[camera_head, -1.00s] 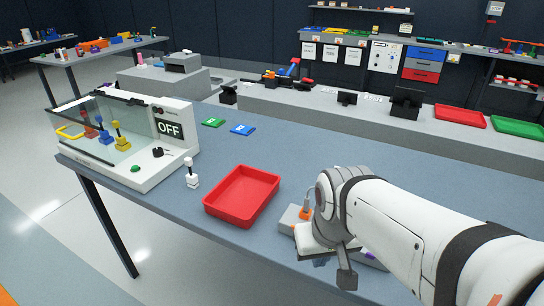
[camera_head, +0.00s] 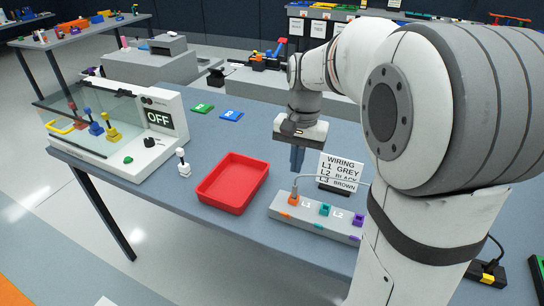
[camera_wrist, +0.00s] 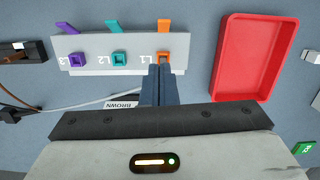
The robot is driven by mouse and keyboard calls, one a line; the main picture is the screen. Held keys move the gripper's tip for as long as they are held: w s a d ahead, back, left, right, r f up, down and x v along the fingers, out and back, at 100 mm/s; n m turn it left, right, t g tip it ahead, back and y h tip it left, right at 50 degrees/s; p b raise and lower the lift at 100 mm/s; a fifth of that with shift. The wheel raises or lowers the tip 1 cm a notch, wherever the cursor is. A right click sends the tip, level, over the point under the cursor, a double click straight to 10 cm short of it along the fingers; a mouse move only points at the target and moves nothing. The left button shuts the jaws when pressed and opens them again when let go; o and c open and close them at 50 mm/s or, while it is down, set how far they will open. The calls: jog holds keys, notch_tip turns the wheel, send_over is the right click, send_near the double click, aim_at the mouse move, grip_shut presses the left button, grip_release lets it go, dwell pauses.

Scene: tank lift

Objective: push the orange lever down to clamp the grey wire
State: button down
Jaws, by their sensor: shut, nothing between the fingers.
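The grey terminal block (camera_head: 337,222) lies on the blue-grey table, with orange, teal and purple sockets. The orange lever (camera_head: 285,214) is at its front left edge; in the wrist view the orange lever (camera_wrist: 165,26) sticks out past the L1 end. The grey wire (camera_head: 309,176) arcs from the orange socket (camera_head: 293,200) to the right; the wrist view shows the grey wire (camera_wrist: 95,104) running behind my fingers. My gripper (camera_head: 297,158) is shut and empty, above the table behind the block. In the wrist view, my gripper (camera_wrist: 158,68) appears just short of the orange socket.
A red tray (camera_head: 233,182) lies left of the block. A wiring sign (camera_head: 338,170) stands behind the block, listing L1 grey. Teal (camera_wrist: 114,26) and purple (camera_wrist: 67,28) levers sit beside the orange one. A tank unit (camera_head: 115,130) stands at the table's left.

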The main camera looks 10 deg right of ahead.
jog(key=w, duration=0.1)
jog(key=w+m, duration=0.1)
jog(key=shift+w+d+r+g, duration=0.25)
jog(key=shift+w+d+g, duration=0.05)
jog(key=shift+w+d, duration=0.1)
jog(key=shift+s, duration=0.1)
jog(key=p, duration=0.1)
send_over(285, 215)
jog(key=w+d, duration=0.3)
jog(key=w, duration=0.2)
notch_tip(285, 215, down, 10)
jog(key=shift+s+r, duration=0.1)
jog(key=shift+s+a+f+p, duration=0.2)
jog(key=shift+s+a+f, duration=0.2)
jog(key=shift+s+a, duration=0.15)
jog(key=shift+s+a+f+p, duration=0.2)
jog(key=shift+s+a+f, duration=0.2)
jog(key=shift+s, duration=0.25)
jog(key=shift+s+a+f, duration=0.1)
jog(key=shift+s+f, duration=0.05)
jog(key=shift+f, duration=0.1)
jog(key=shift+d, duration=0.2)
